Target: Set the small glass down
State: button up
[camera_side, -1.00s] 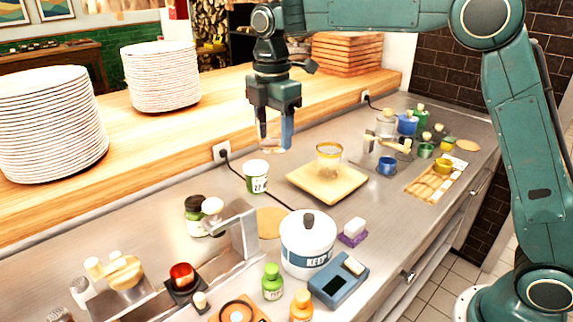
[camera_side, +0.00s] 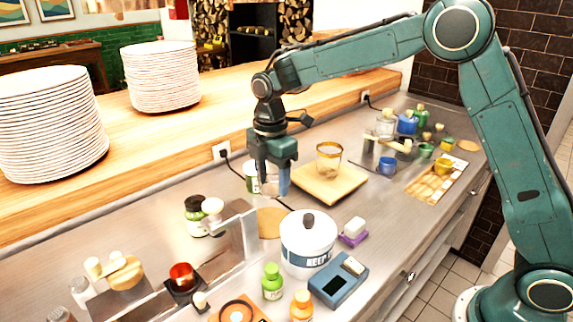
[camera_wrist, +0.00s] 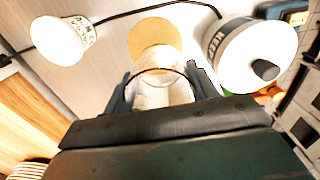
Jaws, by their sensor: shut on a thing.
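My gripper (camera_side: 276,186) is shut on the small glass (camera_side: 271,187), which is clear and hard to make out between the fingers in the side view. In the wrist view the glass (camera_wrist: 160,92) shows between the two fingers, with its round rim facing the camera. My gripper points down over the steel counter, behind and above a round cork mat (camera_side: 270,222). The mat also shows in the wrist view (camera_wrist: 155,36), just beyond the glass. I cannot tell whether the glass touches the counter.
A gold-rimmed glass (camera_side: 329,160) stands on a square tray (camera_side: 320,193) to the right. A white lidded pot (camera_side: 307,243) stands in front. A dark cable runs along the counter nearby.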

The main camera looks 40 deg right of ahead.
aim_at(273, 195)
jog(key=shift+f, duration=2.35)
jog(key=shift+f, duration=0.1)
jog(key=shift+f, duration=2.05)
jog(key=shift+f, duration=0.15)
jog(key=o, duration=1.1)
jog(key=shift+c, duration=0.2)
notch_tip(273, 195, up, 12)
jog(key=shift+r, duration=0.15)
